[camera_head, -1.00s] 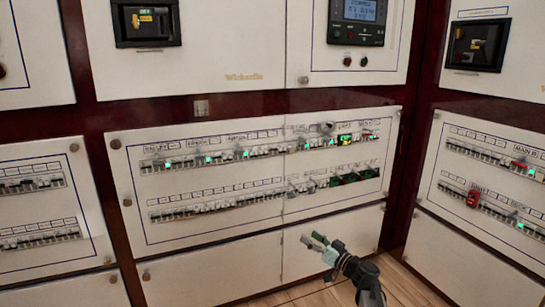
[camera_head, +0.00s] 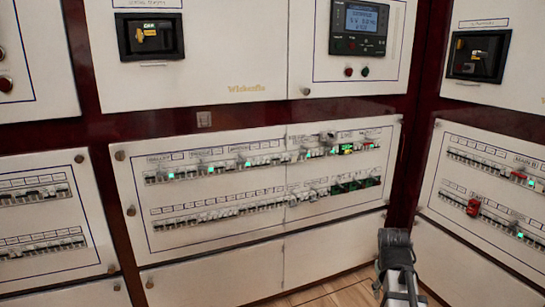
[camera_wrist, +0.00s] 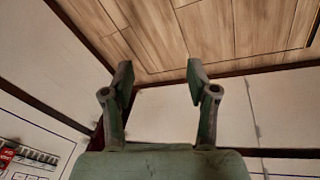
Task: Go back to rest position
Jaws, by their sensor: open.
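My gripper (camera_wrist: 158,83) is open and empty in the wrist view. Its two fingers stand apart over the wooden floor and the lower cabinet panels. In the head view only my arm shows at the lower right, and the fingers are hidden from sight. The central breaker panel (camera_head: 225,246) has two rows of breakers, an upper row (camera_head: 250,162) with several green lights and a lower row (camera_head: 240,205). My arm stands below and to the right of this panel, apart from the breakers.
A right-hand breaker panel (camera_head: 440,190) stands close beside my arm and has a red device (camera_head: 473,207) on its lower row. A left panel (camera_head: 85,190) stands at the far side. A control display (camera_head: 361,20) is above. Wooden floor (camera_wrist: 230,30) lies open below.

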